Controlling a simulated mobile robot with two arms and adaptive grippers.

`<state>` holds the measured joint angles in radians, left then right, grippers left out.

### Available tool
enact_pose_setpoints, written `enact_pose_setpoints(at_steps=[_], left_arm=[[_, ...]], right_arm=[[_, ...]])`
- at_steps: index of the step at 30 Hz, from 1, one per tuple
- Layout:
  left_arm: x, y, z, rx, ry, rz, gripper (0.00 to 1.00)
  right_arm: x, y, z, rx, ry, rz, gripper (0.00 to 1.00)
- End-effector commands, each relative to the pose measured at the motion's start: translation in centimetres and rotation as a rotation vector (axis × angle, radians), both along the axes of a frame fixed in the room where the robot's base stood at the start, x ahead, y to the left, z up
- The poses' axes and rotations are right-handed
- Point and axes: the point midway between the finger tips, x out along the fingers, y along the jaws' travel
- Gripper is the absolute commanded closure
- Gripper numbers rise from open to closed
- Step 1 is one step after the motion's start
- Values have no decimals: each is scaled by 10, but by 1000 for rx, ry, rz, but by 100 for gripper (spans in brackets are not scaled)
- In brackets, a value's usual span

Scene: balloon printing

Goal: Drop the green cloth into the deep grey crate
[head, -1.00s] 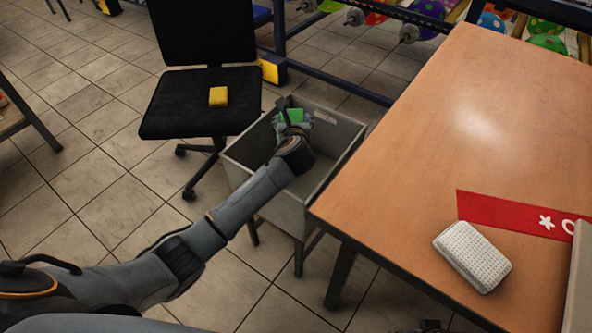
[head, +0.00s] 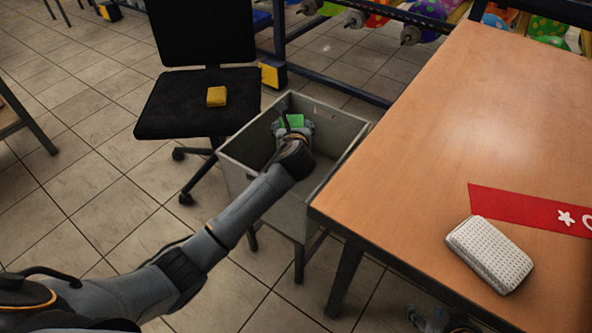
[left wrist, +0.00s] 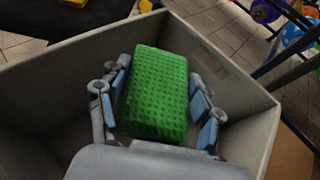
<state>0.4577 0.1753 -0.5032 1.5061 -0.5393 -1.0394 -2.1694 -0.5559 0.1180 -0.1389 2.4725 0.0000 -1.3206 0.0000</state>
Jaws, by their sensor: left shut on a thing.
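The green cloth (head: 293,121), a thick textured block, is between the fingers of my left gripper (head: 292,126). The deep grey crate (head: 345,133) stands on legs beside the table. In the left wrist view, the cloth (left wrist: 158,92) has the blue-padded fingers of the left gripper (left wrist: 160,100) on both sides, and the crate walls (left wrist: 60,80) surround them. The gripper is shut on the cloth, inside the crate's opening; its height above the crate floor is hard to tell. My right gripper (head: 436,320) is partly in view at the bottom edge, low beside the table.
The wooden table (head: 420,150) adjoins the crate on the right and carries a white perforated block (head: 489,254) and a red strip (head: 530,210). A black chair (head: 190,105) with a yellow cloth (head: 216,96) stands left of the crate. A dark blue rack (head: 330,75) is behind.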

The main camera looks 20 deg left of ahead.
Motion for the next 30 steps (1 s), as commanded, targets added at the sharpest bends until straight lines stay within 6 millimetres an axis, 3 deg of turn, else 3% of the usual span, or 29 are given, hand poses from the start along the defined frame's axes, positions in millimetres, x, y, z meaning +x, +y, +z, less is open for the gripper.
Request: enact_pose_setpoints(at_steps=[11, 12, 15, 16, 30], left_arm=[[0, 0, -1, 0, -1, 0, 61], [0, 0, -1, 0, -1, 0, 31], [0, 0, -1, 0, -1, 0, 10], [0, 0, -1, 0, 0, 0, 8], [-9, -3, 3, 0, -2, -2, 8]], right_arm=[[5, 2, 1, 5, -23, 1, 60], [5, 2, 1, 5, -23, 1, 60], [5, 2, 1, 5, -22, 1, 60], [5, 2, 1, 5, -22, 1, 60], [4, 1, 1, 5, -22, 1, 60]])
